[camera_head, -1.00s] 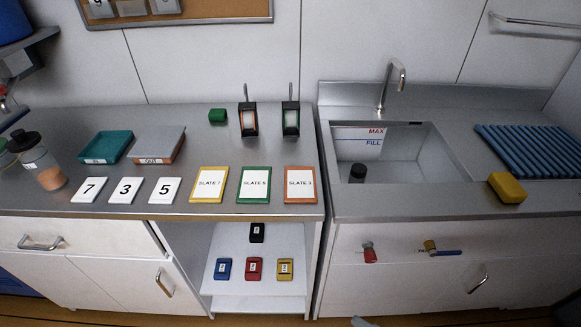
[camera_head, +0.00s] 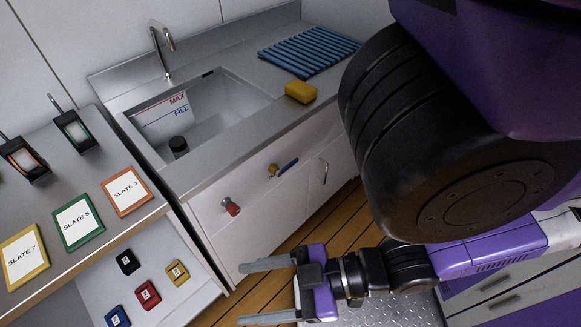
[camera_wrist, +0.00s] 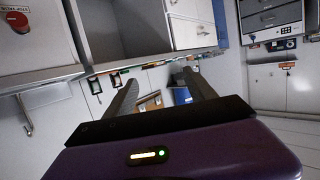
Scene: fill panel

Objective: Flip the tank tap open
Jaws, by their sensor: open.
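On the white cabinet front below the sink tank, the head view shows a brass valve (camera_head: 272,171) with a blue lever (camera_head: 288,165). To its left is a red-handled fitting (camera_head: 232,208). The sink tank (camera_head: 222,98) has MAX and FILL marks inside and a dark plug-like cylinder (camera_head: 179,146). A curved metal faucet (camera_head: 161,50) stands behind it. My gripper (camera_head: 241,292) is open and empty, low in front of the cabinets, below and apart from both fittings. In the wrist view my gripper (camera_wrist: 158,88) shows nothing between its fingers; neither fitting is clearly recognisable there.
A yellow sponge (camera_head: 300,91) lies on the counter's front edge, near a blue ribbed mat (camera_head: 308,50). The left counter holds slates, including the orange one (camera_head: 128,191). Small boxes, one red (camera_head: 148,295), sit on an open shelf. Wooden floor is clear before the sink cabinet.

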